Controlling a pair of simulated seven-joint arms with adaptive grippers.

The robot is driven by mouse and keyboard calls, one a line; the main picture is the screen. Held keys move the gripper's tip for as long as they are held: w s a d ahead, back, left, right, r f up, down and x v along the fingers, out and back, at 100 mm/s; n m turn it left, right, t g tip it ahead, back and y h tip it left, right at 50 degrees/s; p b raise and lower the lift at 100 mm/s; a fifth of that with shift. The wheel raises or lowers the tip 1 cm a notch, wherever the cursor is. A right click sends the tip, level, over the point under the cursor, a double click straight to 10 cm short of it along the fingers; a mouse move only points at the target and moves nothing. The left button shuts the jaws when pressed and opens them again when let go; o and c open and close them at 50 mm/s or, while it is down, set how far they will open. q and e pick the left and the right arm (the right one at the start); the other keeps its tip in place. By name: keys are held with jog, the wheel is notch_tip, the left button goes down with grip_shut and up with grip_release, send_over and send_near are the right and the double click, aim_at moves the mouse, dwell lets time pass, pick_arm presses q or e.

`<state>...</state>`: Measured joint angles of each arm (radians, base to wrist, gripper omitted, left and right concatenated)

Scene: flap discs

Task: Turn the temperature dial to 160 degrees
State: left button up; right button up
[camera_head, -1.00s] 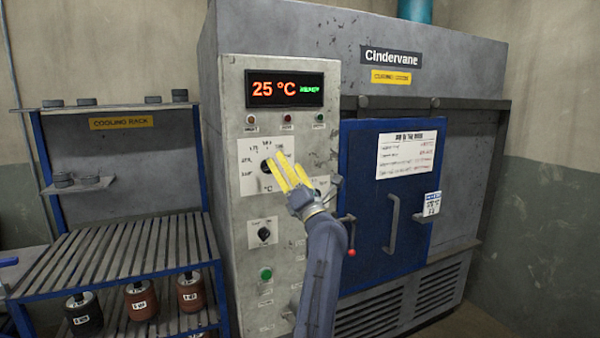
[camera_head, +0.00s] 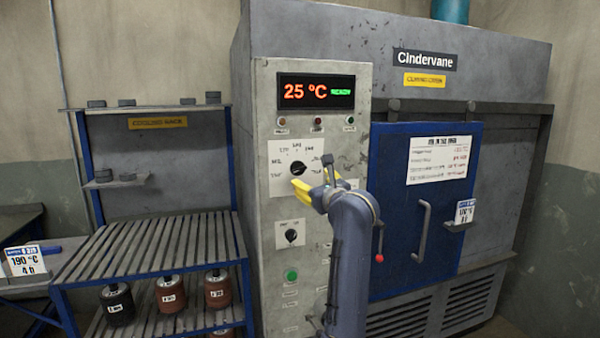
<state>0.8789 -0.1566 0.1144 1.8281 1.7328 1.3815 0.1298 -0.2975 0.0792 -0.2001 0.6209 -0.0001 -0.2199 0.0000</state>
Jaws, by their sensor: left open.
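The temperature dial (camera_head: 298,168) is a black knob on a white scale plate, on the oven's light grey control panel (camera_head: 266,230). Its scale numbers are too small to read surely. The display (camera_head: 316,92) above shows 25 °C in orange and READY in green. My left gripper (camera_head: 312,179) has yellow fingers and is open. Its fingers are just below and right of the dial and cover the lower right part of the scale. I cannot tell whether they touch the panel. The dial's knob is in plain sight, not between the fingers. My right gripper is not in view.
A second black knob (camera_head: 291,236) and a green button (camera_head: 291,275) lie lower on the panel. The blue oven door (camera_head: 395,200) with its handle is right of my arm. A slatted cooling rack (camera_head: 150,250) stands left. A card (camera_head: 24,261) reads 190 °C.

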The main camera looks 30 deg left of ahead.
aim_at(300, 171)
pick_arm(q)
jog(key=x, duration=1.2)
jog(key=shift+w+a, duration=0.2)
jog(key=shift+a, duration=0.1)
jog(key=shift+c, duration=0.3)
jog(key=shift+f, duration=0.1)
jog(key=c, duration=1.3)
